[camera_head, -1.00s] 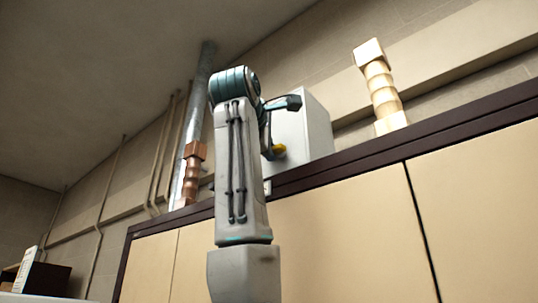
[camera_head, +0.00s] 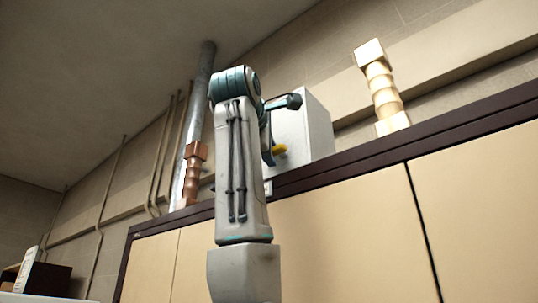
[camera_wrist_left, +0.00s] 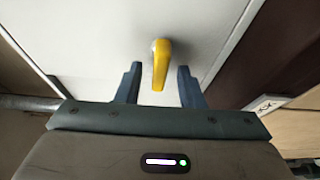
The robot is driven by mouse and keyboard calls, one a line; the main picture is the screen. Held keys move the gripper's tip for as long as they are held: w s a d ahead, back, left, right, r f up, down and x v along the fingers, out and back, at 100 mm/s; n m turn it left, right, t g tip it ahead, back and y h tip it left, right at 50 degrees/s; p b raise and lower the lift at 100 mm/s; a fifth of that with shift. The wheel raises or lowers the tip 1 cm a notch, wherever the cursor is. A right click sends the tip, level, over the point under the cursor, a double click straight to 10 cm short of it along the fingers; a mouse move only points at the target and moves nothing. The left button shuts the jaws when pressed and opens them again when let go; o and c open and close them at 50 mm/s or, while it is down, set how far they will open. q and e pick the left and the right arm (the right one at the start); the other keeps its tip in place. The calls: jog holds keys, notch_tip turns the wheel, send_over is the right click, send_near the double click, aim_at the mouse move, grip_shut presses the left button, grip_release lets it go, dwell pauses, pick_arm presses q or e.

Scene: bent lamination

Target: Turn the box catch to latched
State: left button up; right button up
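The box (camera_head: 318,125) is a pale grey-white case standing on the dark ledge against the wall. Its catch (camera_head: 281,149) is a small yellow lever on its front face, partly hidden by my left gripper (camera_head: 270,155) in the head view. In the left wrist view the yellow catch (camera_wrist_left: 161,65) stands out from the white box face (camera_wrist_left: 95,40) and points down the picture. My left gripper (camera_wrist_left: 160,69) is open, with one dark finger on each side of the catch. Gaps show between the catch and both fingers. My right gripper is in neither view.
A copper-coloured stepped column (camera_head: 190,175) stands left of the box and a pale gold one (camera_head: 382,90) stands to its right. The dark ledge (camera_head: 440,133) runs above beige cabinet panels (camera_head: 340,240). Pipes (camera_head: 197,120) climb the wall at left.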

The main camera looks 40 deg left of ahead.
pick_arm(q)
jog(key=b+v, duration=0.4)
jog(key=v, duration=0.6)
jog(key=shift+s+d+b, duration=0.15)
jog(key=shift+s+b, duration=0.25)
jog(key=shift+w, duration=0.1)
jog(key=shift+r, duration=0.1)
